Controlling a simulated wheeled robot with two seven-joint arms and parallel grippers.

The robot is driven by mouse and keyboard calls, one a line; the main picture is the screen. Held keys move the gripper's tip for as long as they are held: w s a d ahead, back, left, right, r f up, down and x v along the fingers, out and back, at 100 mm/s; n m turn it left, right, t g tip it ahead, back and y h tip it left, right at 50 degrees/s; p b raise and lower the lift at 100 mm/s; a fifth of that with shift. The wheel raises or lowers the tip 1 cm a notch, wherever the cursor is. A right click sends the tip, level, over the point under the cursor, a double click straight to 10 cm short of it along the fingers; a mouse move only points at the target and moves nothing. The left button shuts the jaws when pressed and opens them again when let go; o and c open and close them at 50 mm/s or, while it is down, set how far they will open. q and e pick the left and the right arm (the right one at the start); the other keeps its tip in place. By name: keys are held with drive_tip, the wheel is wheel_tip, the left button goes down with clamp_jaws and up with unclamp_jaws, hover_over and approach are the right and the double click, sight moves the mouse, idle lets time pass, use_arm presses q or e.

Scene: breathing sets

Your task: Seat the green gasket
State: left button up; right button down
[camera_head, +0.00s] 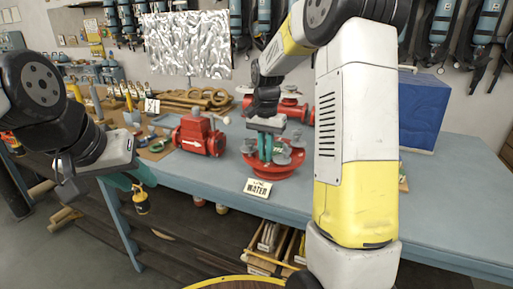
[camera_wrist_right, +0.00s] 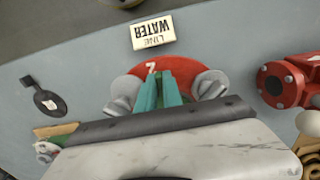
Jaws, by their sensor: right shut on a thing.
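My right gripper (camera_head: 266,160) reaches down over the red round flange (camera_head: 285,172) on the bench, between grey bolts (camera_head: 297,156). In the right wrist view its teal fingers (camera_wrist_right: 160,92) are close together, with the flange (camera_wrist_right: 150,67) beneath and a bolt on either side. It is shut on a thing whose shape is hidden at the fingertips. I cannot make out the green gasket for certain. My left gripper (camera_head: 132,180) hangs at the left, off the bench's front edge, its teal fingers apart and apparently empty.
A "WATER" card (camera_head: 257,188) stands in front of the flange. A red valve (camera_head: 200,137) is left of it, near a board (camera_head: 157,147) with small parts. A blue box (camera_head: 420,110) stands at the back right.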

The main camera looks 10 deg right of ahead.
drive_tip(key=shift+f, duration=0.1)
drive_tip(key=c, duration=1.4)
unclamp_jaws()
wheel_tip(320, 180, up, 8)
drive_tip(key=shift+f, duration=0.1)
drive_tip(key=shift+a, duration=0.1)
